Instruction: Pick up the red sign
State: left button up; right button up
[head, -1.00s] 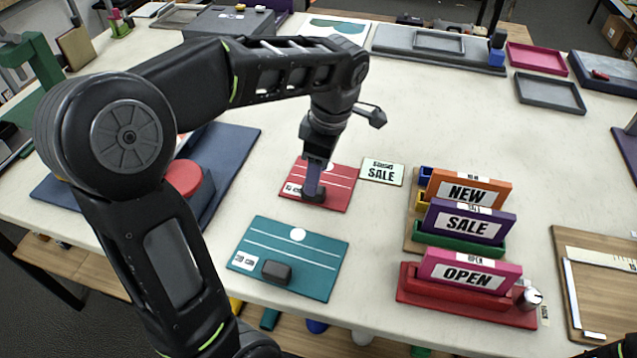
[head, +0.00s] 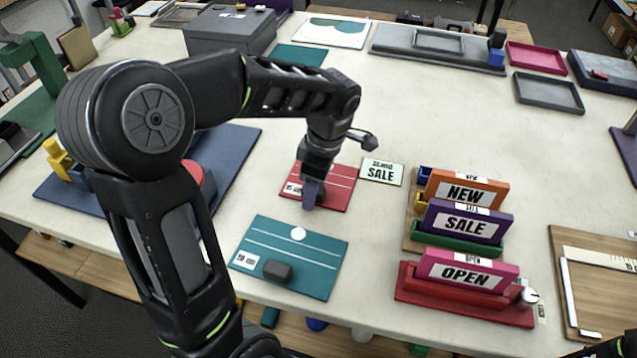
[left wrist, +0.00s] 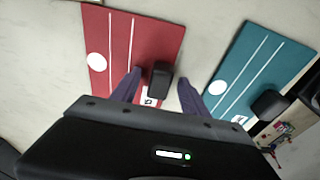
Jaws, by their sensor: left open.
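The red sign (head: 338,187) lies flat on the white table, with white lines, a white circle and a small white label. It also shows in the left wrist view (left wrist: 150,45), where a dark block (left wrist: 160,80) sits on it near the label. My left gripper (head: 311,196) is over the near part of the red sign, pointing down. In the left wrist view my left gripper (left wrist: 160,88) is open, its purple fingers on either side of the dark block with gaps. Whether the fingertips touch the sign I cannot tell.
A teal sign (head: 312,254) with its own dark block (head: 278,271) lies in front of the red one. A SALE card (head: 382,172) lies just right of it. Racks of NEW, SALE and OPEN signs (head: 468,272) stand further right. A blue mat (head: 235,140) lies left.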

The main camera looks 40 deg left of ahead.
pick_arm(q)
jog(key=shift+c, duration=0.4)
grip_shut()
dwell(0.4)
